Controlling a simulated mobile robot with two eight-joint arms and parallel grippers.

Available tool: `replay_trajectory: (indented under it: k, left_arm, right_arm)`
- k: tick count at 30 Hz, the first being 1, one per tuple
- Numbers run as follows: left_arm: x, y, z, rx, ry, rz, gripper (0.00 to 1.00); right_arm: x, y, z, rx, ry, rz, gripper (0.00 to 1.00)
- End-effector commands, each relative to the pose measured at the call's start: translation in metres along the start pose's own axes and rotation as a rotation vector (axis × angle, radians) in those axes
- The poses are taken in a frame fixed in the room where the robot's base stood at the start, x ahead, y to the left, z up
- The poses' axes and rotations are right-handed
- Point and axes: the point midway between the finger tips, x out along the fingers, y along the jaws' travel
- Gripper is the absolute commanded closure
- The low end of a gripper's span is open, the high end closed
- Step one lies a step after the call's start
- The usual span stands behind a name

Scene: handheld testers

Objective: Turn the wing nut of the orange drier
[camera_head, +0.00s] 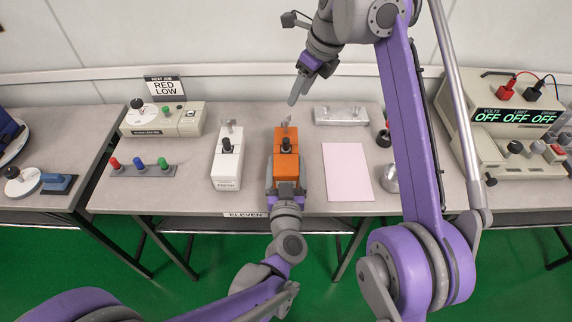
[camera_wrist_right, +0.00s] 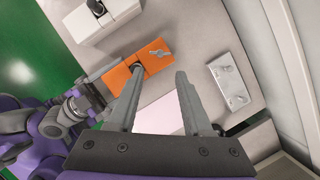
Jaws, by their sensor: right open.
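The orange drier (camera_head: 286,165) lies on the middle table, with a dark knob on top. Its small metal wing nut (camera_head: 286,122) is at the far end; it also shows in the right wrist view (camera_wrist_right: 159,53). My left gripper (camera_head: 286,187) is at the drier's near end, its grey fingers on both sides of the body and apparently closed on it. My right gripper (camera_head: 299,88) is open and empty, above the table's back edge, beyond the wing nut and apart from it. In the right wrist view its fingers (camera_wrist_right: 158,78) point toward the drier (camera_wrist_right: 120,72).
A similar white drier (camera_head: 227,165) stands just left. A pink sheet (camera_head: 347,172) and a metal block (camera_head: 341,116) lie to the right. Left are a rack of coloured knobs (camera_head: 140,170) and a beige device (camera_head: 160,119) under a sign reading "RED LOW" (camera_head: 164,87).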

Motion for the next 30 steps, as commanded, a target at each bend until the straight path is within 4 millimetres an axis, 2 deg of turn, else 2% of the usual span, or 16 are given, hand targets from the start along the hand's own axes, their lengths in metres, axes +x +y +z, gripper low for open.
replay_trajectory:
  k: [1, 9, 14, 17, 20, 26, 30]
  left_arm:
    - [0.000, 0.000, 0.000, 0.000, 0.000, 0.000, 0.54]
    - [0.000, 0.000, 0.000, 0.000, 0.000, 0.000, 1.00]
    - [0.000, 0.000, 0.000, 0.000, 0.000, 0.000, 1.00]
    - [0.000, 0.000, 0.000, 0.000, 0.000, 0.000, 1.00]
    - [0.000, 0.000, 0.000, 0.000, 0.000, 0.000, 1.00]
    - [0.000, 0.000, 0.000, 0.000, 0.000, 0.000, 1.00]
    - [0.000, 0.000, 0.000, 0.000, 0.000, 0.000, 1.00]
  right_arm:
    - [0.000, 0.000, 0.000, 0.000, 0.000, 0.000, 0.50]
    - [0.000, 0.000, 0.000, 0.000, 0.000, 0.000, 0.50]
    - [-0.010, -0.001, -0.002, -0.006, -0.017, 0.003, 0.21]
    - [-0.022, -0.002, -0.004, -0.018, -0.039, 0.008, 0.20]
    - [-0.020, -0.001, -0.003, -0.023, -0.043, 0.009, 0.20]
    - [-0.002, -0.001, -0.002, -0.023, -0.043, 0.009, 0.20]
    - [0.022, -0.001, -0.001, -0.023, -0.043, 0.009, 0.20]
